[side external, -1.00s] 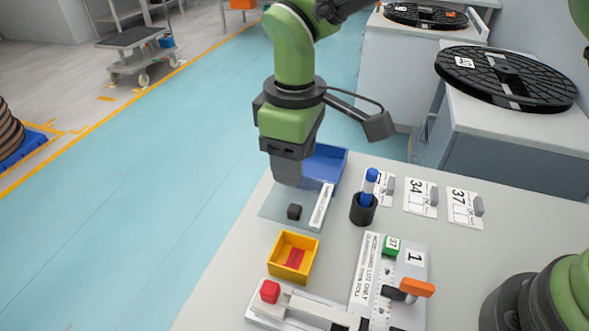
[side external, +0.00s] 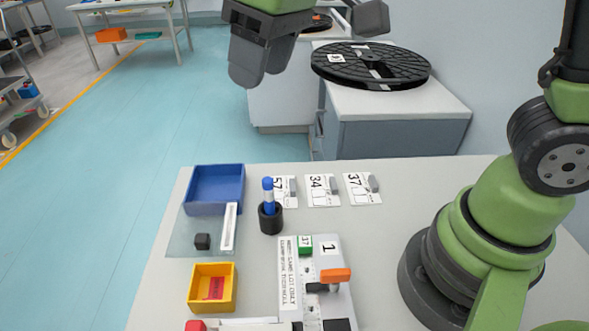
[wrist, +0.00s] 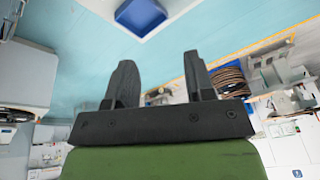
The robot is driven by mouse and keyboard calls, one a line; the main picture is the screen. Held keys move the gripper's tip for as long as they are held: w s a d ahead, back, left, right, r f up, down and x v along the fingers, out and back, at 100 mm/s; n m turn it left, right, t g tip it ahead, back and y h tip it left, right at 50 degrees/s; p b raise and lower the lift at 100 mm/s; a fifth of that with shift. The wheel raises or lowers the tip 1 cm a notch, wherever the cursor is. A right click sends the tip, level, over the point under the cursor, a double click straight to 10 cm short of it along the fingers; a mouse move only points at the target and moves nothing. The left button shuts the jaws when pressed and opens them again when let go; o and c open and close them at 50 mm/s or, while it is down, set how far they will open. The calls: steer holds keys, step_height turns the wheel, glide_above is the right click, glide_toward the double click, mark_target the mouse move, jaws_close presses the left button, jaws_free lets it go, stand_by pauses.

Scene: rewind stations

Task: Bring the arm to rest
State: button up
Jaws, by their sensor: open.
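My gripper (side external: 258,62) hangs in the air at the top of the side external view, beyond and above the far edge of the grey worktop (side external: 400,215). In the wrist view its two dark fingers (wrist: 160,80) stand apart with nothing between them, so it is open and empty. The blue tray (side external: 215,188) sits on the worktop's far left corner, well below the gripper. It also shows at the top of the wrist view (wrist: 140,14). The base of my arm stands at the right of the worktop.
A yellow box (side external: 212,288), a pen cup (side external: 270,219), numbered cards (side external: 323,190) and a fixture with an orange handle (side external: 335,275) stand on the worktop. A black reel (side external: 370,66) lies on a cabinet behind.

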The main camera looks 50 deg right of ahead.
steer(key=s+d+r+m+t, duration=0.1)
steer(key=s+d+m+t, duration=0.1)
steer(key=s, duration=0.5)
steer(key=s+d+r+m+t, duration=0.1)
steer(key=s+d+m+t, duration=0.1)
steer(key=s+d+m, duration=0.3)
steer(key=shift+s+d+r, duration=0.2)
steer(key=shift+s+d, duration=0.5)
steer(key=shift+s, duration=0.4)
